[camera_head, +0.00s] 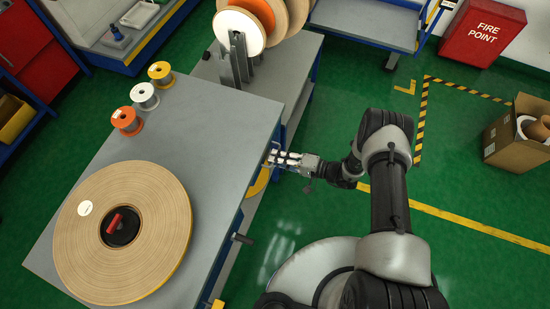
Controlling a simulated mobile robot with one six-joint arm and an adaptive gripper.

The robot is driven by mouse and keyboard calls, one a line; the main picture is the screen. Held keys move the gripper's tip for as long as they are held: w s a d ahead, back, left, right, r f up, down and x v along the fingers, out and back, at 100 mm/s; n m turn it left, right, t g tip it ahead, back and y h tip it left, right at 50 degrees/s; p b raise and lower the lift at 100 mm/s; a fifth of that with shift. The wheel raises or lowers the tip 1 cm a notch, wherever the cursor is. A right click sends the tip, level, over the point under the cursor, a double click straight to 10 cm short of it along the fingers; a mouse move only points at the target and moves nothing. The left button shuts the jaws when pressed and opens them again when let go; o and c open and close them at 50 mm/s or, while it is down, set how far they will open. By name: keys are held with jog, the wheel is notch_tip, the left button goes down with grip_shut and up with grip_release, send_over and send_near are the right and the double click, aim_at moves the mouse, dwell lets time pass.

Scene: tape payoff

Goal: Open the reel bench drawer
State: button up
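The reel bench (215,130) has a grey top and a blue frame on its right side. My gripper (272,157) is beside the bench's right edge, pointing left toward the side below the top. Its fingertips are close to that edge. I cannot tell whether they touch anything or how far apart they are. The drawer front and its handle cannot be made out from above; the bench top hides most of that side. A dark handle-like part (243,238) sticks out of the same side, nearer the camera.
A large tape reel (155,235) and three small spools (145,95) stand on the bench. Reels on a stand (240,55) are behind. A cardboard box (505,140) and red fire-point box (482,32) are at right.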

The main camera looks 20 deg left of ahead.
jog(key=shift+a+f, duration=0.15)
jog(key=shift+a, duration=0.55)
jog(key=shift+c, duration=0.3)
grip_shut()
